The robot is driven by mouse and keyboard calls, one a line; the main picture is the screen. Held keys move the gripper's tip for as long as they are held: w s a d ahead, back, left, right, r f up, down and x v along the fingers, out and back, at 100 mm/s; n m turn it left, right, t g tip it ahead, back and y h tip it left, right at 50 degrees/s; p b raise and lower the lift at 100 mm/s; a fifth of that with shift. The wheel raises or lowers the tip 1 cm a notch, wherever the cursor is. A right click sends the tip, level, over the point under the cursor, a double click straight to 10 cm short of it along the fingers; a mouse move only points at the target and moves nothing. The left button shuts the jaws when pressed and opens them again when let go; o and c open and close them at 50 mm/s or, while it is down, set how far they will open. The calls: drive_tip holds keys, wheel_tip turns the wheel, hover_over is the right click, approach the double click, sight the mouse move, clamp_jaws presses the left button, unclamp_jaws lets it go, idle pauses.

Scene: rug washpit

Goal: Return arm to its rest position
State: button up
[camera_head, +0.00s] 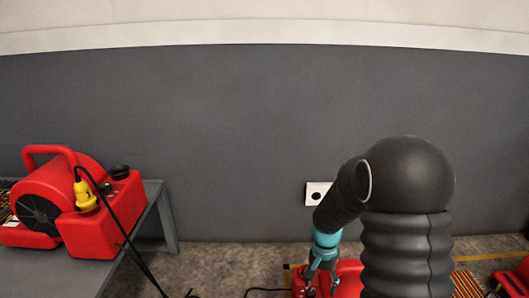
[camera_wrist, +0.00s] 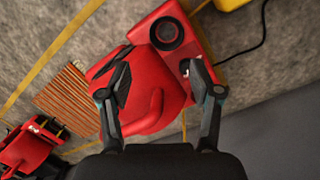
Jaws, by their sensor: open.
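My arm rises at the right of the head view, with its dark padded upper part bent over and down toward the floor. My gripper (camera_head: 322,277) hangs at its lower end, close above a red machine (camera_head: 348,272) on the floor. In the wrist view my gripper (camera_wrist: 155,82) is open, with its two fingers apart. The red machine (camera_wrist: 150,122) with a round black cap (camera_wrist: 167,33) lies below and between the fingers. I see nothing held. I cannot tell from these views whether a finger touches the machine.
A grey table (camera_head: 60,275) at the left bears a red blower (camera_head: 60,195) with a yellow plug (camera_head: 84,195) and black cord. A wall socket (camera_head: 317,194) is behind my arm. Another red machine (camera_wrist: 28,150) and a striped grate (camera_wrist: 68,100) are on the floor.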

drive_tip(key=s+r+n+t+p, duration=0.2)
drive_tip(key=s+r, duration=0.5)
drive_tip(key=r, duration=0.4)
drive_tip(key=s+r+n+t+p, duration=0.2)
drive_tip(key=s+r, duration=0.5)
drive_tip(key=r, duration=0.4)
drive_tip(key=s+r+n+t+p, duration=0.2)
drive_tip(key=s+r+t+p, duration=0.1)
drive_tip(key=s+r, duration=0.4)
drive_tip(key=shift+s+a+r, duration=0.25)
drive_tip(key=shift+r, duration=1.65)
